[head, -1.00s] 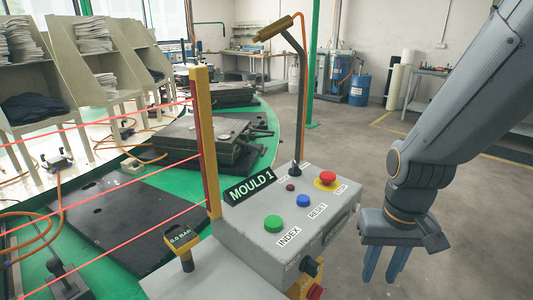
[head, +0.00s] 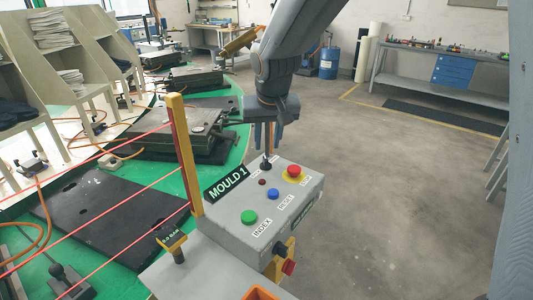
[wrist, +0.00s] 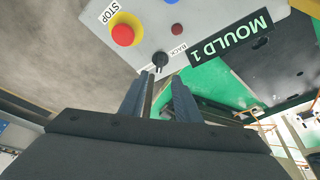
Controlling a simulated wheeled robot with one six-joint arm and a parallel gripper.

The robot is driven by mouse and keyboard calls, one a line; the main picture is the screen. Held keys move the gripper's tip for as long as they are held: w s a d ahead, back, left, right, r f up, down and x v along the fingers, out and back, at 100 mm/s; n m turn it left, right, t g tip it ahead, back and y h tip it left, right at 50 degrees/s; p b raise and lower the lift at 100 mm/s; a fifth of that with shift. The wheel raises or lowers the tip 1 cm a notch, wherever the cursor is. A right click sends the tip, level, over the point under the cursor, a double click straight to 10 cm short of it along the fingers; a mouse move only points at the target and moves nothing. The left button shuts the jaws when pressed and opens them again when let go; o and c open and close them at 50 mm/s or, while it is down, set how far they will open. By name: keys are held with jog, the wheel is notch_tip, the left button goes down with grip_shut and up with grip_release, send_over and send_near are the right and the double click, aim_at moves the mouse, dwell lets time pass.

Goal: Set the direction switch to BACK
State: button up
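The direction switch (wrist: 160,61) is a small black knob on the grey MOULD 1 control box, beside a label reading BACK. In the head view the switch (head: 266,164) sits at the box's far end, below my fingers. My gripper (head: 264,147) points down above that end. In the wrist view my gripper (wrist: 162,80) shows its two fingers apart and empty, with the knob just past the tips and in line with the gap. I cannot tell which way the knob points.
Close to the switch are a red STOP button (wrist: 123,34) on yellow and a dark red lamp (wrist: 177,29). Blue RESET (head: 273,194) and green INDEX (head: 249,217) buttons lie nearer. A yellow post (head: 184,155) with red beams stands left. Floor at right is clear.

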aim_at(266, 159)
jog(key=shift+p+x, duration=0.85)
jog(key=shift+x, duration=2.9)
jog(key=shift+c, duration=0.2)
grip_shut()
